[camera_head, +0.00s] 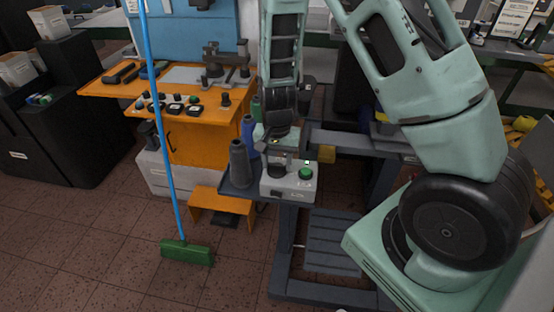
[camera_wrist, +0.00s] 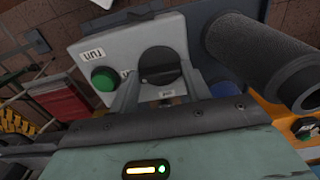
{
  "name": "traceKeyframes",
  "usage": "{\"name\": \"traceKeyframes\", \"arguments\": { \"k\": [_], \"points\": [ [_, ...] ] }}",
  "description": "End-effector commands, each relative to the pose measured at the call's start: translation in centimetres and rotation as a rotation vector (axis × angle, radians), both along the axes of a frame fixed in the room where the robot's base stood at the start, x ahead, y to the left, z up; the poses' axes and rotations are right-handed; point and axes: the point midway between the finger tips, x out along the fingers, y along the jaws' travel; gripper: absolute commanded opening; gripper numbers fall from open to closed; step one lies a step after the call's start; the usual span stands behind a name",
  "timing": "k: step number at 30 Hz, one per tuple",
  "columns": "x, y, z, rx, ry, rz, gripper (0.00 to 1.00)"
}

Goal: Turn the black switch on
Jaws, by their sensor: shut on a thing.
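A light grey control box (camera_wrist: 92,48) carries a round black rotary switch (camera_wrist: 160,64) and a green button (camera_wrist: 104,78). In the wrist view the switch's raised grip runs roughly across the picture. My gripper (camera_wrist: 163,82) has its two grey fingers at the sides of the switch, shut on it. In the head view the control box (camera_head: 287,192) stands at the front of a dark machine, with the green button (camera_head: 305,173) on its right. My gripper (camera_head: 279,158) comes down from above onto its left part and partly hides the switch.
Dark grey and blue thread cones (camera_head: 240,165) stand close left of the box; the dark cone is also near in the wrist view (camera_wrist: 250,50). An orange workbench (camera_head: 190,115) with tools is behind left. A green broom (camera_head: 186,252) stands on the tiled floor.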

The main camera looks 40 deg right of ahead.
Motion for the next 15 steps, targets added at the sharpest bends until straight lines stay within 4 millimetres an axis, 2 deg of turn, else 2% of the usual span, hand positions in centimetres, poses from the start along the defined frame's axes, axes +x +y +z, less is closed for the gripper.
{"name": "traceKeyframes", "arguments": {
  "k": [13,14,15],
  "points": [
    [0.14,-0.06,0.08,0.000,-0.004,-0.014,0.24],
    [0.15,-0.05,0.08,0.000,-0.004,-0.014,0.50],
    [0.14,-0.06,0.08,0.000,-0.004,-0.014,0.61]
  ]
}}
